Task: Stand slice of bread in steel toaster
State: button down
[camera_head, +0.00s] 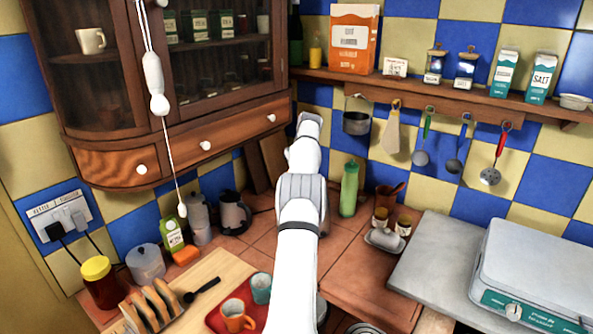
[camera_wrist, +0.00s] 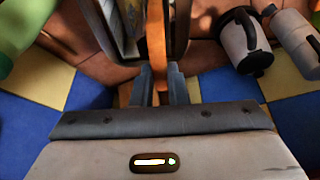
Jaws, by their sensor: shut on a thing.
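My gripper (camera_wrist: 160,78) shows in the wrist view with its two grey fingers shut on a slice of bread (camera_wrist: 155,45). The slice is seen edge-on as a narrow brown strip reaching away from the fingers. Grey, shiny surfaces, which look like the steel toaster (camera_wrist: 113,32), lie close on both sides of the slice. I cannot tell whether the slice is in a slot or only above it. In the head view my own arm hides the gripper, the held slice and the toaster.
A rack of toast (camera_head: 152,308) sits on a board at front left. The cabinet (camera_head: 185,130) overhangs the counter at left.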

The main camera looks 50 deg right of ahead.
jog(key=shift+f+b, duration=0.65)
jog(key=shift+f, duration=0.2)
jog(key=shift+a+f+b, duration=0.1)
jog(key=shift+f+b, duration=0.3)
jog(key=shift+f, duration=0.55)
jog(key=c, duration=1.3)
grip_release()
jog(key=shift+c, duration=0.2)
jog(key=shift+r, duration=0.1)
jog(key=b+v, duration=0.1)
jog(key=v, duration=0.6)
jog(key=shift+s+r, duration=0.15)
jog(key=shift+r, duration=0.15)
